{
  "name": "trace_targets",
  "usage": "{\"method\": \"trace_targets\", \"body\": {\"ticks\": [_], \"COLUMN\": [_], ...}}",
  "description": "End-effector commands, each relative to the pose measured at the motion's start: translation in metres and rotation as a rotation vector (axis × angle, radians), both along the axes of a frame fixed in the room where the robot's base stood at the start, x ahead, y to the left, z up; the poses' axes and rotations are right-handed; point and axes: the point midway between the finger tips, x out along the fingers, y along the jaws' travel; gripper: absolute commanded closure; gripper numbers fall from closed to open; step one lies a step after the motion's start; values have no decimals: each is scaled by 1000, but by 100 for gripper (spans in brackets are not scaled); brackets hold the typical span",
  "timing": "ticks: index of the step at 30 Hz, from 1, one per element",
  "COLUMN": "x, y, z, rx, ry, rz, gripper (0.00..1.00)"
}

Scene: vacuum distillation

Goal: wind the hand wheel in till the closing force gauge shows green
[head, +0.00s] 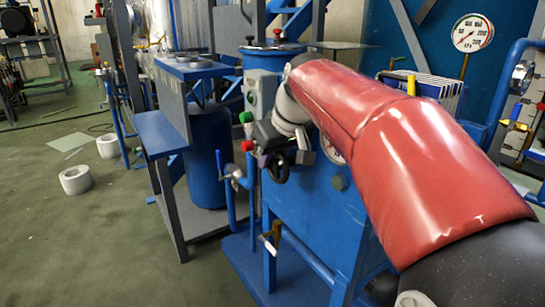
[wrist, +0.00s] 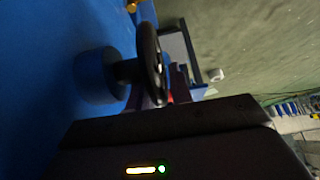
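The black hand wheel (head: 278,167) stands out from the front of the blue machine, just below my gripper (head: 290,150). My gripper's dark body fills the bottom of that view, close to the wheel's rim. The fingers are dark and mostly hidden, so I cannot tell whether they grip the rim. A round dial (head: 334,150) behind my gripper is largely covered by my arm; its needle and colours cannot be read.
Another dial gauge (head: 472,33) stands at the upper right. Green and red knobs (head: 246,117) and blue pipes are left of the wheel. A blue drum (head: 208,155) stands in a frame further left. White rings (head: 76,180) lie on the floor, with open floor at lower left.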

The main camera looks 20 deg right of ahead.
Motion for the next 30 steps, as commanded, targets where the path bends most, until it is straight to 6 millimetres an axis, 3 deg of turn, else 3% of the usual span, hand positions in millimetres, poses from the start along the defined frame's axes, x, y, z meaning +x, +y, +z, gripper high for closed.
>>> {"method": "trace_targets", "body": {"ticks": [3,12,24,30], "x": [0,-1,-30,-37], "y": [0,0,-10,-12], "z": [0,3,56,68], "rx": [0,0,0,0], "ry": [0,-1,-2,0], "rz": [0,0,0,0], "gripper": [65,65,65,65]}}
